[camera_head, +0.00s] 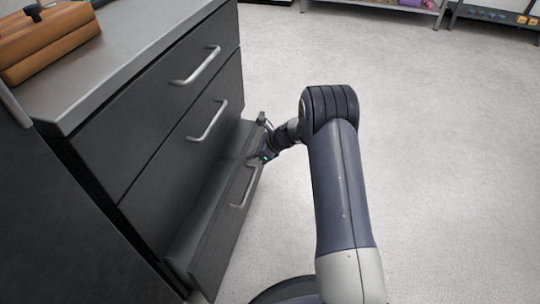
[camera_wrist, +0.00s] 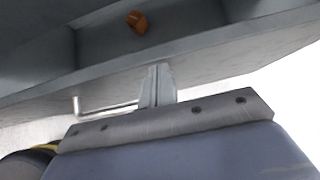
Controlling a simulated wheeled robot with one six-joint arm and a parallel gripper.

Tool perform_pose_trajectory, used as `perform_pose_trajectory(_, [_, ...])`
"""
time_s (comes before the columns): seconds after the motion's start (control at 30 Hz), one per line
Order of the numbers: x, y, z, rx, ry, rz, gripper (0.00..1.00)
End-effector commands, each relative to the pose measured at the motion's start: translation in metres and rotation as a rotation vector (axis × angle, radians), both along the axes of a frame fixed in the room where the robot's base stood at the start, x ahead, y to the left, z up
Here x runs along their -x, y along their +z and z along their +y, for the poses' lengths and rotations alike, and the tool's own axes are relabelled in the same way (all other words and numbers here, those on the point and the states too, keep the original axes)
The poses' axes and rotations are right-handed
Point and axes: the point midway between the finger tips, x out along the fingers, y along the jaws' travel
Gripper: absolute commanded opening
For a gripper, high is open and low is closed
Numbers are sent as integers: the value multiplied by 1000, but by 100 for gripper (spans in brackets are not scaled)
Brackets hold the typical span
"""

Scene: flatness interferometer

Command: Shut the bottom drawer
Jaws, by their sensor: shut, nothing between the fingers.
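The bottom drawer (camera_head: 226,229) of the dark grey cabinet stands partly out, below two closed drawers. Its silver bar handle (camera_head: 244,187) is on the front, and the handle also shows in the wrist view (camera_wrist: 105,110). My gripper (camera_head: 257,157) is at the far end of the drawer, near the top of its front panel. In the wrist view my gripper's fingers (camera_wrist: 158,88) are together and empty, in front of the drawer front (camera_wrist: 215,60), beside the handle. I cannot tell whether they touch the panel. A small orange object (camera_wrist: 138,21) lies inside the drawer.
The upper drawer (camera_head: 165,100) and middle drawer (camera_head: 185,145) are flush, with protruding handles. A brown wooden box (camera_head: 45,40) sits on the cabinet top (camera_head: 130,40). The pale floor (camera_head: 440,150) to the right is clear. Low shelves (camera_head: 490,18) stand far back.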

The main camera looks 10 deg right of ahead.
Motion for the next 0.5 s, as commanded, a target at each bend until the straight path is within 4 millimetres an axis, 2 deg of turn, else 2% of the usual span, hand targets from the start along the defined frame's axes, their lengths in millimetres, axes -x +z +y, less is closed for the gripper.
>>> perform_pose_trajectory(0.03, [-5,2,14,0,5,-1,0])
perform_pose_trajectory(0.2, [-19,1,47,0,4,-1,0])
perform_pose_trajectory(0.5, [-33,1,80,-1,1,-1,0])
